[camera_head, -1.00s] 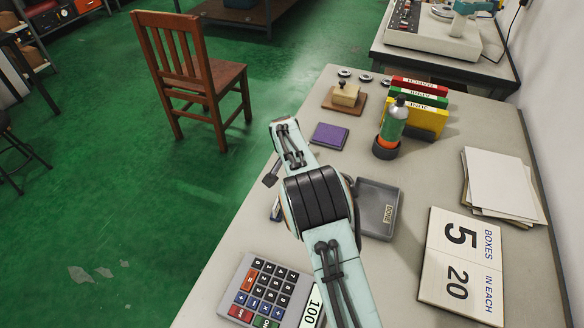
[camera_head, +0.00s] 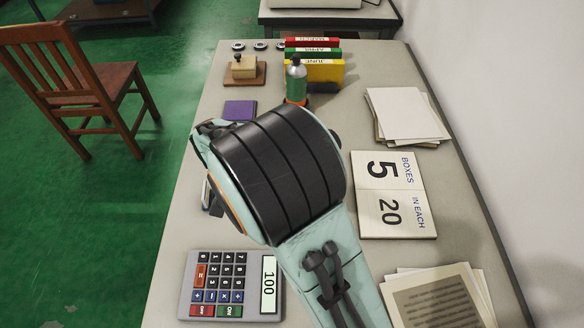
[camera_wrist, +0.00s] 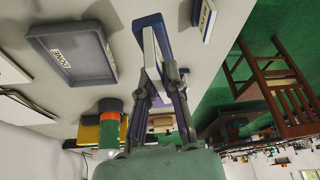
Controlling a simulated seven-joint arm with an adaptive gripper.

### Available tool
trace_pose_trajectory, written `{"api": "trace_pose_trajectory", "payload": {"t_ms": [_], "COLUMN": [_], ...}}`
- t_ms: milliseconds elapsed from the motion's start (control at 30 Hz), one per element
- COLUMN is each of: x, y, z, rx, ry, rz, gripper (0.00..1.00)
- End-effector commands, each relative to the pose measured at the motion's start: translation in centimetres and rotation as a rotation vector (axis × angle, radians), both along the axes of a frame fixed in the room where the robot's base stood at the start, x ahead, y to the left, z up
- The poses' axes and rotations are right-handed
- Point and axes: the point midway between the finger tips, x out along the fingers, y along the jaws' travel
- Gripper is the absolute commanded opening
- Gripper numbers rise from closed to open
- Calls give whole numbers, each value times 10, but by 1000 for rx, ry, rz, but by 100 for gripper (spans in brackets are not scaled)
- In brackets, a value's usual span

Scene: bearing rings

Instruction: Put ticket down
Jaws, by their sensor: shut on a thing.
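The ticket's writing cannot be read. A grey tray (camera_wrist: 97,72) with a DONE label lies on the desk to the left of the ticket in that view, apart from it. In the head view my arm hides the gripper, the ticket and the tray.
In the head view a calculator (camera_head: 190,284) reads 100. A purple pad (camera_head: 240,108), a stamp (camera_head: 244,68), a green bottle (camera_head: 296,82) and upright folders (camera_head: 325,74) stand farther back. A "5 boxes, 20 in each" card (camera_head: 396,195) and papers (camera_head: 400,112) lie right.

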Motion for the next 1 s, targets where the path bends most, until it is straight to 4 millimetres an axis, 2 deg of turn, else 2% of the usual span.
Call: {"api": "trace_pose_trajectory", "payload": {"t_ms": [167,400,500,667,967,1000], "x": [-7,-14,-10,7,87,93], "y": [-55,-140,-160,-170,-157,-157], "z": [1,13,20,16,-22,-33], "rx": [1,2,2,0,-1,-3], "ry": [-2,-4,-4,0,0,3], "rz": [-18,-178,-235,-266,-265,-266], "gripper": [0,0,0,0,0,0]}}
